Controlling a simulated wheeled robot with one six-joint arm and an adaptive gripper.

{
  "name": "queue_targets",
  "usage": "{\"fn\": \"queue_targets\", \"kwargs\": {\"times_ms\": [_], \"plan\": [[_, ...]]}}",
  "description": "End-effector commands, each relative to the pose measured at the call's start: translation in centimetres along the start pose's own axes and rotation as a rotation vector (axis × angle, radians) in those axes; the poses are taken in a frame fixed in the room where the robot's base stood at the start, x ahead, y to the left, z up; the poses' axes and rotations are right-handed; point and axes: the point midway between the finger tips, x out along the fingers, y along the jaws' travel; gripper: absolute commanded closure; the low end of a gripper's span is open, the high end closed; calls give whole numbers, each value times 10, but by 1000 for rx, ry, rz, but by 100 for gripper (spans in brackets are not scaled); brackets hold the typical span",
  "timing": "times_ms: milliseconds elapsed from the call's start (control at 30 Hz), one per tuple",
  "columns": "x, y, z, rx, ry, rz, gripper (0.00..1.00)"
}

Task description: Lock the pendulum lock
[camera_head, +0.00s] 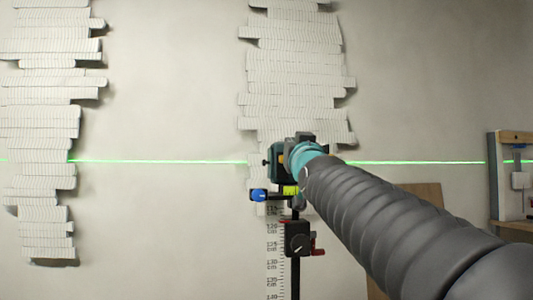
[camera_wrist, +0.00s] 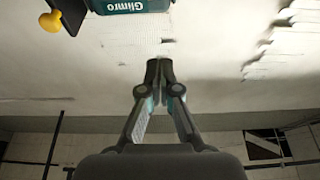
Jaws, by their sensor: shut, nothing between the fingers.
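A teal and black laser level (camera_head: 277,162) stands on a black pole in front of the wall. In the wrist view, its teal body with the Glimro label (camera_wrist: 130,6) is cut off by the top edge. A yellow knob (camera_wrist: 51,21) on a dark arm shows at the upper left there. I cannot tell whether this is the pendulum lock. My gripper (camera_wrist: 160,66) is shut and empty, with its tips below the body in the picture and apart from the knob. In the head view, my arm hides part of the level, and the gripper fingers cannot be made out.
A green laser line (camera_head: 165,161) crosses the wall. A blue knob (camera_head: 258,195), a yellow-green vial (camera_head: 291,190) and a black clamp with red parts (camera_head: 298,238) are on the pole mount. Pale strip reliefs (camera_head: 45,120) hang on the wall. A framed board (camera_head: 514,175) stands far right.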

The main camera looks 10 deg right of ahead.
Motion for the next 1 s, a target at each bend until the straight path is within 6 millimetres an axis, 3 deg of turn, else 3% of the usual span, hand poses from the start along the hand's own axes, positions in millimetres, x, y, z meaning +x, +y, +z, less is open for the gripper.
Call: {"fn": "queue_targets", "kwargs": {"times_ms": [367, 1000], "plan": [[10, 0, 0, 0, -4, 0, 100], [103, 0, 0, 0, -4, 0, 100]]}}
